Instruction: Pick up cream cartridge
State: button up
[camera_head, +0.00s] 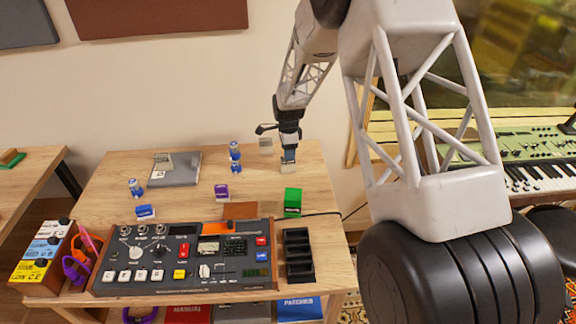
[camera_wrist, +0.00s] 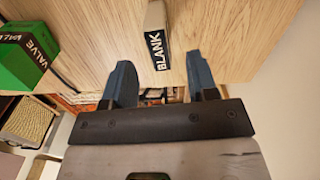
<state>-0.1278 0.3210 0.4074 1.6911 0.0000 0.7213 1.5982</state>
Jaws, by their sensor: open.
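The cream cartridge (camera_wrist: 156,28), a small pale block with a black "BLANK" label, lies on the wooden table. In the wrist view it is just beyond the gap between my fingers. In the head view the cream cartridge (camera_head: 287,168) shows right under my fingertips, partly hidden by them. My gripper (camera_head: 289,156) points down at the table. In the wrist view my gripper (camera_wrist: 160,64) has its two dark blue fingers spread apart with nothing held between them. I cannot tell whether a finger touches the cartridge.
A green "VALVE" block (camera_head: 293,199) stands toward the front; it is at the left in the wrist view (camera_wrist: 28,56). Another pale block (camera_head: 265,145) stands behind my gripper. A purple block (camera_head: 221,191), blue-white items (camera_head: 235,158), a control panel (camera_head: 180,258) and a black rack (camera_head: 299,257) are also here.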

aim_at(288, 172)
jog(key=shift+f, duration=1.1)
jog(key=shift+f, duration=0.1)
jog(key=shift+f, duration=2.5)
grip_shut()
